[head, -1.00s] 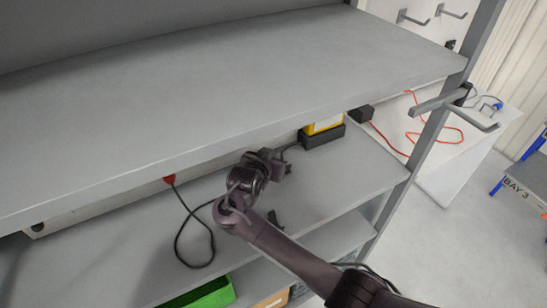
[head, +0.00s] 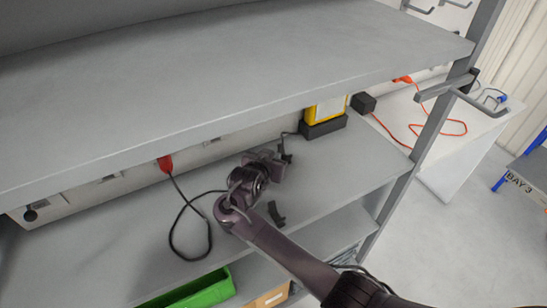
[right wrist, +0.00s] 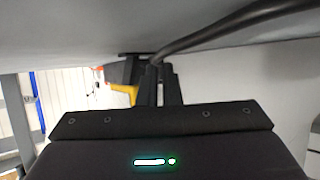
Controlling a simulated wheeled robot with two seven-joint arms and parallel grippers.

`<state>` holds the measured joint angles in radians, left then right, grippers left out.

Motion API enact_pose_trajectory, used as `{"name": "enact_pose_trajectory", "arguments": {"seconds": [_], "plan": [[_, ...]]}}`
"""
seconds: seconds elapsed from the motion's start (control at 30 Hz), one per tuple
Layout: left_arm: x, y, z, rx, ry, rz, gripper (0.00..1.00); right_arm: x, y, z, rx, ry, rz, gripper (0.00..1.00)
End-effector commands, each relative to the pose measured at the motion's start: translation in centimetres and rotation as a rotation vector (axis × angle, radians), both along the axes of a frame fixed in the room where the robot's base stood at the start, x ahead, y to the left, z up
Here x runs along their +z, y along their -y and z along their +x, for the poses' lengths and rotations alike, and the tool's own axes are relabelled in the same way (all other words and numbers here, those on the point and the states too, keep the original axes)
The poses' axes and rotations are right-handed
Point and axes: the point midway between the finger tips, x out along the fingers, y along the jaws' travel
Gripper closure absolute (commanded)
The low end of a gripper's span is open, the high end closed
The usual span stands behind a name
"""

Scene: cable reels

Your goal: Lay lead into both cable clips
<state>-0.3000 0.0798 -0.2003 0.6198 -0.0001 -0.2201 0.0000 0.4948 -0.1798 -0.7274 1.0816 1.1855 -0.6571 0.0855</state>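The black lead (head: 210,238) runs from a red plug (head: 165,163) in the panel, loops on the shelf and passes to my right gripper (head: 278,166). A lead end also leaves the black dock and drops behind the gripper. One dark cable clip (head: 276,213) stands on the shelf in front of the gripper, with no lead in it. A dark upright piece (head: 286,152) beside the gripper looks like the other clip; whether the lead sits in it is unclear. In the right wrist view the fingers (right wrist: 161,85) are close together, and the lead (right wrist: 225,28) passes between their tips. My left gripper is out of view.
A yellow device (head: 326,108) sits in a black dock (head: 323,127) at the back. The upper shelf (head: 230,75) overhangs the work shelf. A metal post (head: 425,140) with a hook bounds the right side. A green bin (head: 195,292) stands below. The shelf right of the clip is clear.

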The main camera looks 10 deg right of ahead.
Motion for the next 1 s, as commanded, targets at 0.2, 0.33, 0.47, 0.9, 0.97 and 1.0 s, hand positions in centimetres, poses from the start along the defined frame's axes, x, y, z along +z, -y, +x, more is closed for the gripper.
{"name": "enact_pose_trajectory", "arguments": {"seconds": [0.2,0.33,0.47,0.9,0.97,1.0], "plan": [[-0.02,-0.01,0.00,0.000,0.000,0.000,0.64,-0.14,0.06,-0.04,0.000,-0.002,-0.001,0.70],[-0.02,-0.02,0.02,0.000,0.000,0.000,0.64,-0.15,0.09,-0.05,-0.001,-0.002,-0.001,0.70],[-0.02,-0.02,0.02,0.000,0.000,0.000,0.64,-0.16,0.13,-0.06,-0.003,-0.002,-0.001,0.59],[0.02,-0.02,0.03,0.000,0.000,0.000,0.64,-0.34,0.55,-0.14,-0.012,-0.005,-0.004,0.45],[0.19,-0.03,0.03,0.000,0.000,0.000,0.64,-0.19,0.59,-0.16,-0.012,-0.006,-0.005,0.45],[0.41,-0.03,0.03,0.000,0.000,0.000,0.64,0.02,0.60,-0.16,-0.012,-0.006,-0.005,0.45]]}}
